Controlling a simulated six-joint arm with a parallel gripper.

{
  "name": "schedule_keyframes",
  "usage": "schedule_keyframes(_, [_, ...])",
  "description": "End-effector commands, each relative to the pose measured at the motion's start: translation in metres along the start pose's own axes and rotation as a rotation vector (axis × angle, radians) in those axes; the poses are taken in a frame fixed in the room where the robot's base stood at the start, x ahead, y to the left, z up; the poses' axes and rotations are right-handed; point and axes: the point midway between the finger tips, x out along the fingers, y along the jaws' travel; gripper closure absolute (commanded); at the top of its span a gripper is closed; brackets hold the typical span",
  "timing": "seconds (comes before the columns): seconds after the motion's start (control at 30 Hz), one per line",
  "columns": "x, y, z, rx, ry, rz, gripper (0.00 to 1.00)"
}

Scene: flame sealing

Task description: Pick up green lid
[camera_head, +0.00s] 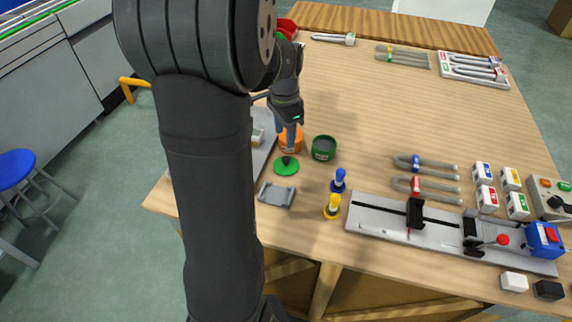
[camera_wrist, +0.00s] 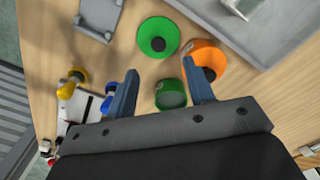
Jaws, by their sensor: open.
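The green lid (camera_head: 286,165) is a flat disc with a dark knob, lying on the table in front of the orange container (camera_head: 291,140). In the wrist view the green lid (camera_wrist: 158,37) lies beyond my fingertips, near the top middle. My gripper (camera_head: 287,124) is above the table by the orange container, its lower end partly hidden by my arm. In the wrist view my gripper (camera_wrist: 160,80) has its fingers spread wide with nothing held between them. A dark green open container (camera_head: 323,148) stands right of the orange one; it also shows between my fingers (camera_wrist: 171,94).
A grey tray (camera_head: 262,160) lies left of the lid, partly behind my arm. A small grey holder (camera_head: 277,195) lies in front. Blue (camera_head: 339,180) and yellow (camera_head: 332,206) knobbed pieces stand to the right, with a long grey fixture (camera_head: 385,219) beyond. The table's back middle is clear.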

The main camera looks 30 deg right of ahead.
Motion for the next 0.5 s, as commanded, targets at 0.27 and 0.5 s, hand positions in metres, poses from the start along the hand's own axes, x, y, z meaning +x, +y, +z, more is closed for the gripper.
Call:
schedule_keyframes(0.27, [0.035, 0.001, 0.000, 0.001, -0.001, 0.001, 0.52])
schedule_keyframes(0.5, [0.061, 0.003, -0.001, 0.002, -0.003, 0.003, 0.52])
